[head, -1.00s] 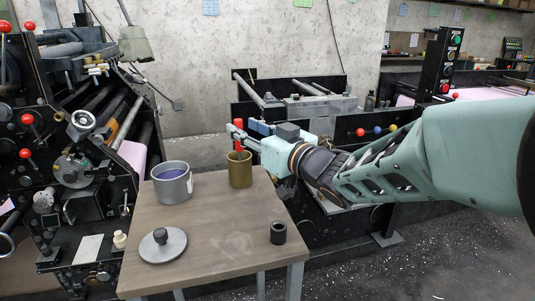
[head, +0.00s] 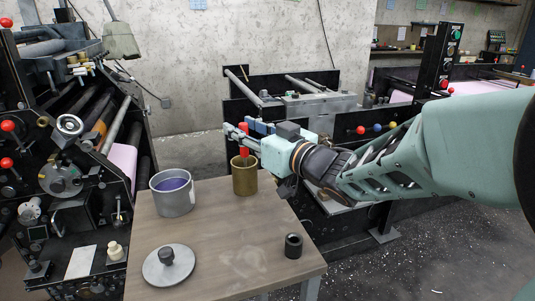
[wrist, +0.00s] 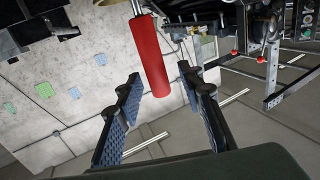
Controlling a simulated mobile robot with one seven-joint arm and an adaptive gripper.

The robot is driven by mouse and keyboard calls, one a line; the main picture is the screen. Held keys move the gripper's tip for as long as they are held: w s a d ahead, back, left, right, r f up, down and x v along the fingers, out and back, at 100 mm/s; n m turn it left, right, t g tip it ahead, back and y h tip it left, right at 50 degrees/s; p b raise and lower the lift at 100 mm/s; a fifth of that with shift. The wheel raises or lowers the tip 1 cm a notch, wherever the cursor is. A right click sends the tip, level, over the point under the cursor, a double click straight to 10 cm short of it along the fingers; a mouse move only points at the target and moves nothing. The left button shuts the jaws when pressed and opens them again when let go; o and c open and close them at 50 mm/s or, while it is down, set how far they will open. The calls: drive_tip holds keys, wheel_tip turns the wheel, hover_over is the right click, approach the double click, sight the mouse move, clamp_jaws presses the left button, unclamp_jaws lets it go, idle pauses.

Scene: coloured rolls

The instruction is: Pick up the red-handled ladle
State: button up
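The red-handled ladle (head: 243,147) stands upright in a brass-coloured cup (head: 245,178) on the wooden table, its red handle sticking up. The cup hides its lower end. My gripper (head: 240,134) is level with the handle, above the cup, its fingers pointing left. In the wrist view, the red handle (wrist: 150,55) lies between the two open fingers (wrist: 160,78), with a gap on both sides. Its metal shaft shows at the top edge there. The fingers are not closed on it.
On the table (head: 215,235) are a grey pot with purple contents (head: 172,200), a grey knobbed lid (head: 168,268) and a small black cylinder (head: 293,246). Dark machinery (head: 65,150) stands left. More machinery (head: 300,105) stands behind my arm.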

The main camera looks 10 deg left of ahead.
drive_tip(key=shift+w+a, duration=0.1)
drive_tip(key=shift+a, duration=0.1)
clamp_jaws()
drive_tip(key=shift+r, duration=0.1)
